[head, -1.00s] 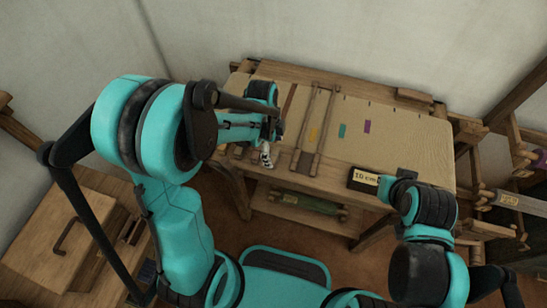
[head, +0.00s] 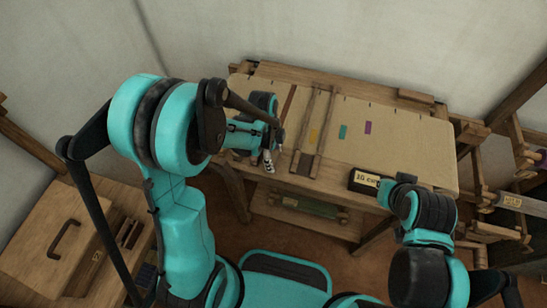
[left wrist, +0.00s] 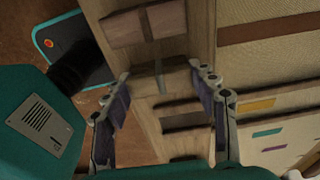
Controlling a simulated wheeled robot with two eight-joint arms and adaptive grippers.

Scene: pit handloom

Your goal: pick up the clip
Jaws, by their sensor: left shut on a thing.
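My left gripper (head: 268,162) is over the front left edge of the loom table in the head view. In the left wrist view its two fingers (left wrist: 162,75) stand apart with a small wooden piece, seemingly the clip (left wrist: 160,79), between their tips. The gripper is shut on this piece, which has a thin grey-green strip at its middle. In the head view the clip is too small to make out behind the fingers. My right arm is at the table's front right; its gripper fingers are hidden by the wrist.
The loom table (head: 415,150) carries tan cloth with yellow, teal and purple patches. A wooden frame (head: 298,135) lies across it. A dark block (head: 365,181) labelled 10 cm sits at the front edge beside my right wrist. A wooden chest (head: 55,235) stands at left.

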